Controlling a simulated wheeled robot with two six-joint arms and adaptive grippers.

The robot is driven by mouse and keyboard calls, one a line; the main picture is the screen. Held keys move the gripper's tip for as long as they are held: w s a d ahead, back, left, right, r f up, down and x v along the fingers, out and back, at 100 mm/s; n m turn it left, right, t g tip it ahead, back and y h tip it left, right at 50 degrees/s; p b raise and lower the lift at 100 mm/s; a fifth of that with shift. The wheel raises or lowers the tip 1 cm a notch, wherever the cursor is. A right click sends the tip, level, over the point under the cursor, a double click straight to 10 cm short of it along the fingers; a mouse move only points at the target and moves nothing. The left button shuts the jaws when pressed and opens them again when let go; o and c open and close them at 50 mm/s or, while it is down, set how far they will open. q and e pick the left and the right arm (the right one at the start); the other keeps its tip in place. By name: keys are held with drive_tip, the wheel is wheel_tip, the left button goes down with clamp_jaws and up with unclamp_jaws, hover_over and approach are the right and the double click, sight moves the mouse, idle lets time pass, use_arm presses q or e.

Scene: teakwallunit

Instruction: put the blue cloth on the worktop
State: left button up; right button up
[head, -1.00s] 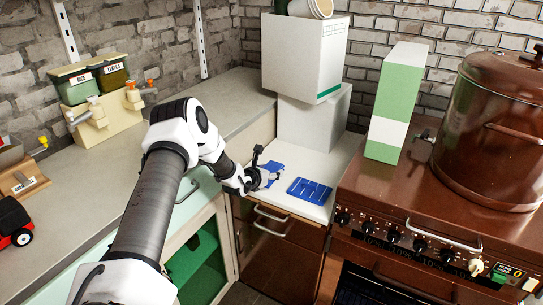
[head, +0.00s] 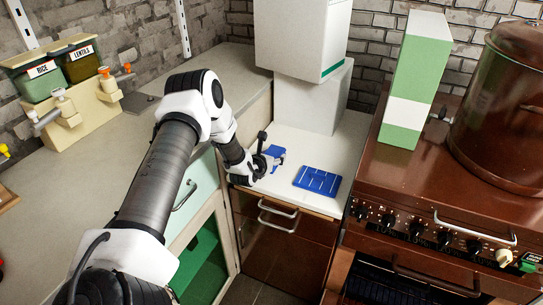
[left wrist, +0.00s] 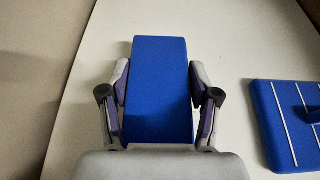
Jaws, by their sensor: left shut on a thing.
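The blue cloth (head: 275,152) is a plain blue folded oblong, partly hidden by my left gripper (head: 266,160) in the head view. In the left wrist view the cloth (left wrist: 160,85) lies between the two fingers of the left gripper (left wrist: 160,92), which are shut on its sides. It is at or just above the white worktop (head: 300,146); I cannot tell whether it touches. My right gripper is not in view.
A blue white-striped flat object (head: 317,180) lies on the white worktop to the right of the cloth. White boxes (head: 312,95) stand behind. A brown stove (head: 430,185) with a green-and-white box (head: 413,80) is on the right. A grey counter (head: 110,175) runs along the left.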

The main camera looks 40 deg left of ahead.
use_arm(q)
drive_tip(key=o, duration=0.8)
drive_tip(key=shift+a+f, duration=0.1)
drive_tip(key=shift+f, duration=0.1)
drive_tip(key=shift+c, duration=0.2)
drive_tip(key=o, duration=0.3)
drive_tip(key=shift+a+f, duration=0.1)
drive_tip(key=shift+a, duration=0.05)
drive_tip(key=shift+s+a, duration=0.1)
